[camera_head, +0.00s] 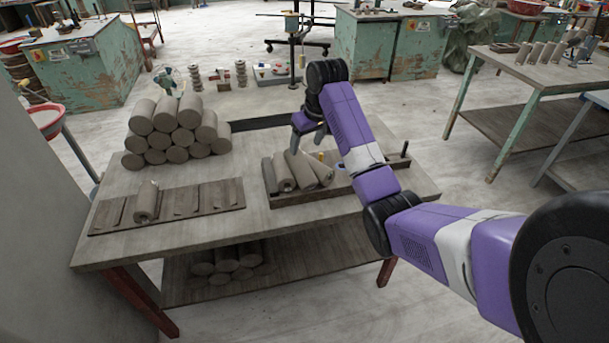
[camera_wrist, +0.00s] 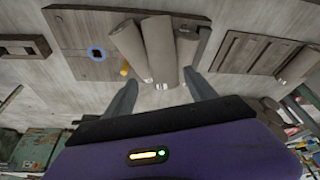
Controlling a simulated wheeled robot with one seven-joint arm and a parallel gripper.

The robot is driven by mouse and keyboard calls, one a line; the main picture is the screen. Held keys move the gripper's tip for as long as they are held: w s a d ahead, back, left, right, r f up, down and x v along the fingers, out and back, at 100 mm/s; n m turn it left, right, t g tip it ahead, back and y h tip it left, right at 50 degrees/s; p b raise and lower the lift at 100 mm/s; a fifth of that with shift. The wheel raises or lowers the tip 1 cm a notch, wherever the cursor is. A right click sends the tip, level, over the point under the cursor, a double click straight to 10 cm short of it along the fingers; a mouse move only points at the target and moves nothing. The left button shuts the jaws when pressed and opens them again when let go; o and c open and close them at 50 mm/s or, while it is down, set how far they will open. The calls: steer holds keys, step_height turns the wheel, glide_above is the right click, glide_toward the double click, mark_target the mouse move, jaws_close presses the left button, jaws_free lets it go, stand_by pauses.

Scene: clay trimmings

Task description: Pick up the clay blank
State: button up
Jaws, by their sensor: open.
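Several grey clay blanks lie loosely in a low wooden tray (camera_head: 292,198) on the table; one blank (camera_head: 302,170) leans across its neighbours. My gripper (camera_head: 308,142) is above and behind them, pointing down, open and empty. In the wrist view, the middle blank (camera_wrist: 160,48) lies ahead of the gap between my fingertips (camera_wrist: 160,88), apart from them, with one blank (camera_wrist: 130,50) to its left and another (camera_wrist: 187,52) to its right. A single blank (camera_head: 145,203) lies on a slotted wooden board (camera_head: 215,196) at the left. Which blank the task means cannot be told.
A pyramid of clay blanks (camera_head: 175,133) stands at the table's back left. The tray also holds a small yellow item (camera_wrist: 125,68) and a blue-ringed dark spot (camera_wrist: 97,53). More blanks lie on the lower shelf (camera_head: 190,290). Bare tabletop (camera_head: 250,222) lies in front.

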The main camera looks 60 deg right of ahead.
mark_target(302, 161)
steer(key=shift+s+a+f, duration=0.2)
steer(key=shift+a+f, duration=0.1)
steer(key=shift+f, duration=0.25)
steer(key=shift+p+x, duration=0.65)
steer(key=shift+x, duration=2.9)
steer(key=shift+w+a+r, duration=0.1)
jaws_close()
